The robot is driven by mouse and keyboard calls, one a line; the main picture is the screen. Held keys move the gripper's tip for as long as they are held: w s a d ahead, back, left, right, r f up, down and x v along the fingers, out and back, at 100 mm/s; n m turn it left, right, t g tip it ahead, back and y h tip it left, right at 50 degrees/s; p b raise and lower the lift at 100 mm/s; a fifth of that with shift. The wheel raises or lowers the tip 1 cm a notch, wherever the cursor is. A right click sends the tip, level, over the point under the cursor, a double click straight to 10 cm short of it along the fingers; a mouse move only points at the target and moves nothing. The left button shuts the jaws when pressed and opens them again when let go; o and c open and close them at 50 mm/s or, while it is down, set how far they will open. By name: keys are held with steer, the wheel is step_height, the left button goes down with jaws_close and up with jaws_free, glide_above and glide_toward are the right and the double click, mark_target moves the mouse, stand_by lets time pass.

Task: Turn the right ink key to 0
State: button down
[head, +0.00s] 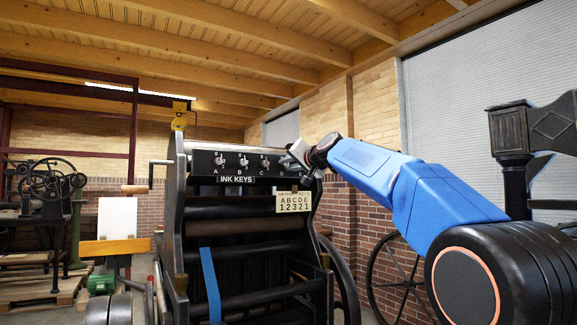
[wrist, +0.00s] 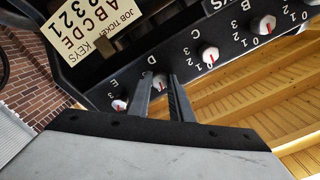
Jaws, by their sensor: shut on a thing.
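The black ink-key panel (head: 248,179) runs across the top of the press, with white knobs marked by letters. In the wrist view it shows upside down. My gripper (wrist: 159,77) is shut on the ink key D (wrist: 158,81), whose white knob with a red mark sits between the fingertips. The ink key E (wrist: 118,105), at the right end of the row, stands free beside my left finger in that view; its exact setting is too small to read. In the head view my gripper (head: 294,157) hides the right end of the row.
A job ticket (head: 293,202) hangs below the panel, reading ABCDE over 12321. Key C (wrist: 209,55) and key B (wrist: 263,25) are close along the row. A spoked wheel (head: 393,275) stands right of the press. Another machine (head: 45,190) stands far left.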

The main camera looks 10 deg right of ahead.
steer(key=shift+f+n, duration=0.15)
steer(key=shift+n, duration=0.95)
steer(key=c, duration=1.6)
jaws_free()
steer(key=v, duration=1.7)
steer(key=shift+s, duration=0.2)
